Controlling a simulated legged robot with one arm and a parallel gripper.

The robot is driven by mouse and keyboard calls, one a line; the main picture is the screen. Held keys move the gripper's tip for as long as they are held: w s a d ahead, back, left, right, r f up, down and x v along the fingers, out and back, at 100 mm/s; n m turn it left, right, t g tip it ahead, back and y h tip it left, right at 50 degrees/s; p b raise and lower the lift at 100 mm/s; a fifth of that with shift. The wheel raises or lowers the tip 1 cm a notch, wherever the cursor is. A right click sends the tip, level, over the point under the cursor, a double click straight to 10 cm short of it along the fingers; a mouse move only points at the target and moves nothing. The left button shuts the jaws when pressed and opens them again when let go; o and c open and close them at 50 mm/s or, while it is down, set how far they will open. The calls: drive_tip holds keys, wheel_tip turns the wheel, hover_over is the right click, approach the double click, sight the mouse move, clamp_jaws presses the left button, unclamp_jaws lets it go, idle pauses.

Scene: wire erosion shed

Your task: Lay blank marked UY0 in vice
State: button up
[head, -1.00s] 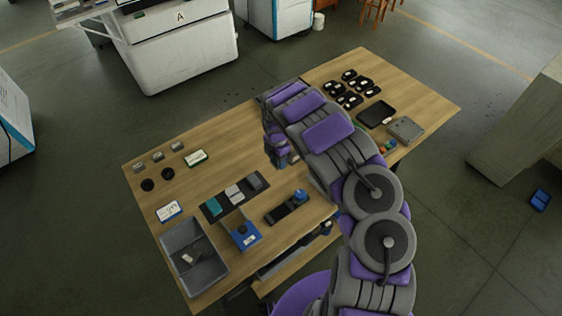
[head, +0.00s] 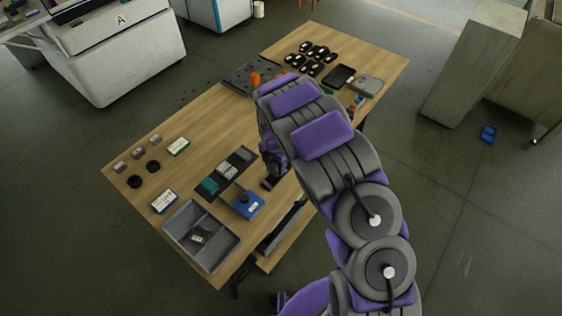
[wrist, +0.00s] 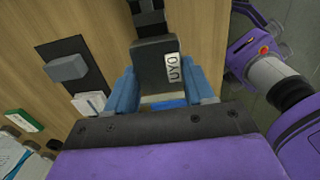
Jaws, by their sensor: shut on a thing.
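My gripper (wrist: 163,78) has blue fingers and is shut on a dark grey block, the blank (wrist: 150,62), whose white label reads UY0. The blank is between the fingertips above the wooden table. A dark jawed object that looks like the vice (wrist: 148,16) is just beyond the blank in the wrist view; whether they touch cannot be told. In the head view my gripper (head: 272,162) is low over the table's near side, and a black end, probably of the vice (head: 269,184), shows beneath it. The blank is hidden there.
Left of my gripper is a dark mat (head: 238,160) with blocks. Nearby are a blue box (head: 248,206) and a grey divided tray (head: 175,240). A perforated plate (head: 236,80) with an orange cylinder (head: 255,79) is farther back. Bare wood (head: 205,130) lies left of the arm.

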drive_tip(key=shift+a+f, duration=0.45)
drive_tip(key=shift+a+f+b, duration=0.3)
drive_tip(key=shift+f+b, duration=0.3)
drive_tip(key=shift+d+f+b, duration=0.25)
drive_tip(key=shift+f+b, duration=0.15)
drive_tip(key=shift+f, duration=0.15)
drive_tip(key=shift+d+f+b, duration=0.25)
drive_tip(key=shift+f+b, duration=0.1)
drive_tip(key=shift+f, duration=0.25)
drive_tip(key=shift+a, duration=0.15)
drive_tip(key=shift+a, duration=0.25)
drive_tip(key=shift+d, duration=0.35)
drive_tip(key=shift+a+p, duration=0.1)
drive_tip(key=shift+p, duration=0.3)
